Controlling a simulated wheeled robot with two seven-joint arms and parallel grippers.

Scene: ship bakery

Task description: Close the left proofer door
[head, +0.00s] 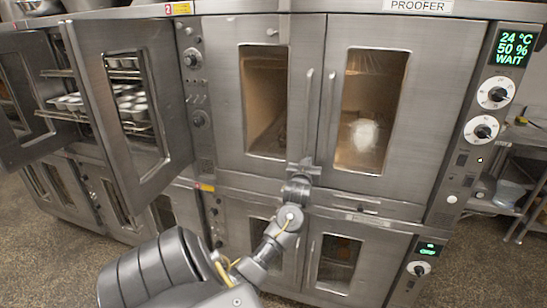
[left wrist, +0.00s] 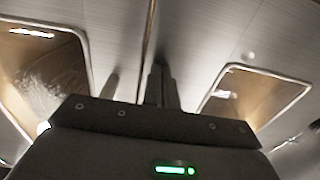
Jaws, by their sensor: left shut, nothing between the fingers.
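The proofer's left door (head: 221,90) is a brushed steel panel with a tall window (head: 263,100) and a vertical handle (head: 307,100) near its right edge. It looks flush or nearly flush beside the right door (head: 425,90); I cannot tell whether a small gap is left. My left gripper (head: 303,165) is shut and empty, at the lower right corner of the left door, near the seam. In the left wrist view its fingers (left wrist: 160,88) point at the door faces, close to the seam (left wrist: 149,50); contact is unclear. My right gripper is out of view.
At the left, an oven door (head: 165,110) stands open, with trays of tins (head: 70,103) behind it. The control panel (head: 484,120) right of the proofer reads 24 °C, 50 %, WAIT. Lower doors (head: 335,260) are below. A side table (head: 500,208) stands at right.

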